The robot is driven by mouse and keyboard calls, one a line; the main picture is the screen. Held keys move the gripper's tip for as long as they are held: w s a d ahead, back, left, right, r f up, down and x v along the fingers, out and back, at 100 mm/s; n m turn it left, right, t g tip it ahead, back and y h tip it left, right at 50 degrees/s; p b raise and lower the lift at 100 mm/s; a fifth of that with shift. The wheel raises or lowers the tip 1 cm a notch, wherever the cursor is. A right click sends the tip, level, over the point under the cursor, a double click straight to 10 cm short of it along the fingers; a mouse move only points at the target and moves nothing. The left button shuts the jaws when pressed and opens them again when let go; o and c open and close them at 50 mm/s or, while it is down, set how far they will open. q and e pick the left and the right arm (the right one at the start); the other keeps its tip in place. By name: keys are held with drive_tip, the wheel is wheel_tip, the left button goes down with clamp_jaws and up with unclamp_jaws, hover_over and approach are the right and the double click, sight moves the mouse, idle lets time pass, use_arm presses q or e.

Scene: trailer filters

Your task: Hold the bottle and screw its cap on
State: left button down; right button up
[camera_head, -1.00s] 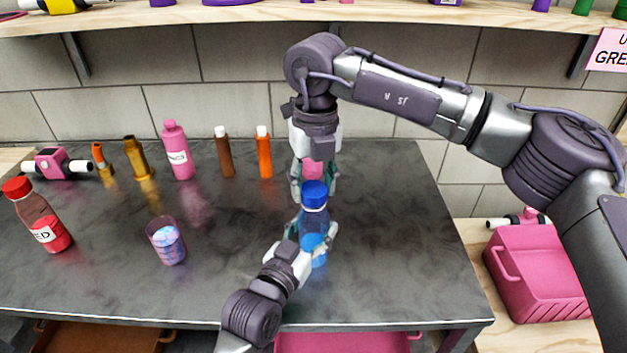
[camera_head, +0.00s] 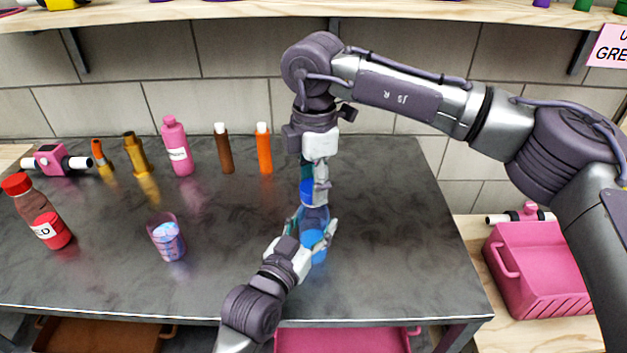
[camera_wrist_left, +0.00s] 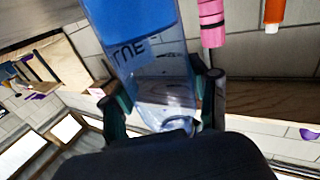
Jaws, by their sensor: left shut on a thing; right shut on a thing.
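The clear bottle with blue liquid (camera_head: 315,218) stands upright near the front middle of the table. The blue cap (camera_head: 307,190) is at the top of the bottle. My right gripper (camera_head: 313,193) points straight down and is shut on the cap, its fingers hiding part of it. Whether the cap is threaded tight I cannot tell.
A red bottle (camera_head: 45,220) and a cup (camera_head: 166,240) stand at the left. A pink bottle (camera_head: 177,150), brown tube (camera_head: 224,150) and orange tube (camera_head: 263,150) stand at the back. A pink crate (camera_head: 545,275) is at the right. The table's right part is clear.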

drive_tip(key=m, duration=0.5)
drive_tip(key=shift+m, duration=0.3)
drive_tip(key=o, duration=0.7)
drive_tip(key=shift+o, duration=0.2)
drive_tip(key=shift+r, duration=2.25)
drive_tip(key=shift+c, duration=0.4)
